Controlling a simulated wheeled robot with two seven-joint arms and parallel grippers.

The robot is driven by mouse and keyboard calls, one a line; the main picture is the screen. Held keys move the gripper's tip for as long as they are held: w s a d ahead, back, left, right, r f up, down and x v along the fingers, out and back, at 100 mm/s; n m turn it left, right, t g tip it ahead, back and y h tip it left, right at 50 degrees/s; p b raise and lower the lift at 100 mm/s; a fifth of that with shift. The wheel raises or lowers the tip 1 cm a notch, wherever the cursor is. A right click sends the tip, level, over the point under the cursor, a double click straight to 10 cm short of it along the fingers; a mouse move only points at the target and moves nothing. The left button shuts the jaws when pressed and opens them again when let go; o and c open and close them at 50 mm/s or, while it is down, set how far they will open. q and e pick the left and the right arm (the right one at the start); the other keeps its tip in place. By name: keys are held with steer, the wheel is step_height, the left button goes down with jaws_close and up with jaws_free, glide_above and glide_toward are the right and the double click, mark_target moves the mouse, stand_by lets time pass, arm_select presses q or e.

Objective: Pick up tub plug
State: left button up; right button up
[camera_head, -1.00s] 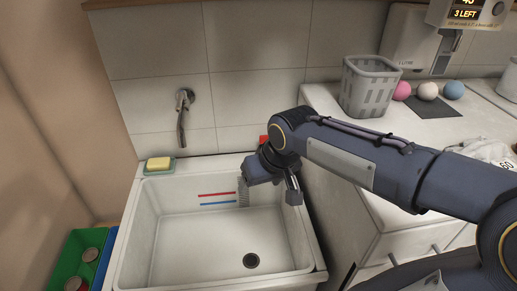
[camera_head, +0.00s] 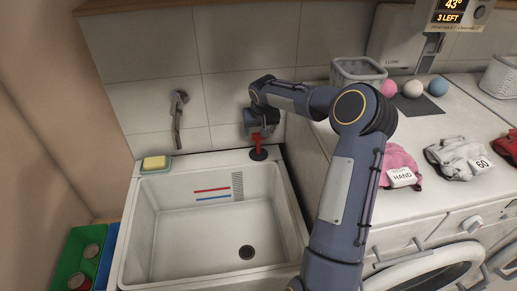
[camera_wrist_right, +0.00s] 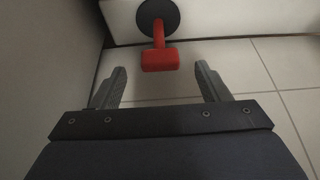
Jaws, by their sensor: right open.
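The tub plug is a black disc with a red handle. In the head view the plug (camera_head: 257,153) is at the back right corner of the white tub's rim. My right gripper (camera_head: 259,131) is just above it, by the tiled wall. In the right wrist view the plug's red handle (camera_wrist_right: 161,60) is a little beyond the fingertips, midway between them. My right gripper (camera_wrist_right: 160,80) is open and empty there. The tub (camera_head: 210,275) has a dark drain hole (camera_head: 246,252) in its floor. My left gripper is not in view.
A sponge on a green dish (camera_head: 155,163) is at the tub's back left. A tap (camera_head: 178,115) sticks out from the wall. A grey basket (camera_head: 358,72), coloured balls and folded clothes (camera_head: 400,166) are on the counter to the right. Green and blue bins stand at the left.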

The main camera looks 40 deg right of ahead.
mark_target(259, 133)
steer(key=p+x, duration=0.2)
steer(key=x, duration=0.2)
steer(key=shift+w+d+f, duration=0.1)
steer(key=shift+w+f, duration=0.05)
steer(key=shift+f, duration=0.15)
steer(key=shift+w+f, duration=0.1)
steer(key=shift+f, duration=0.15)
steer(key=shift+c, duration=0.4)
steer(key=c, duration=1.2)
steer(key=shift+c, duration=0.5)
steer(key=shift+r, duration=0.15)
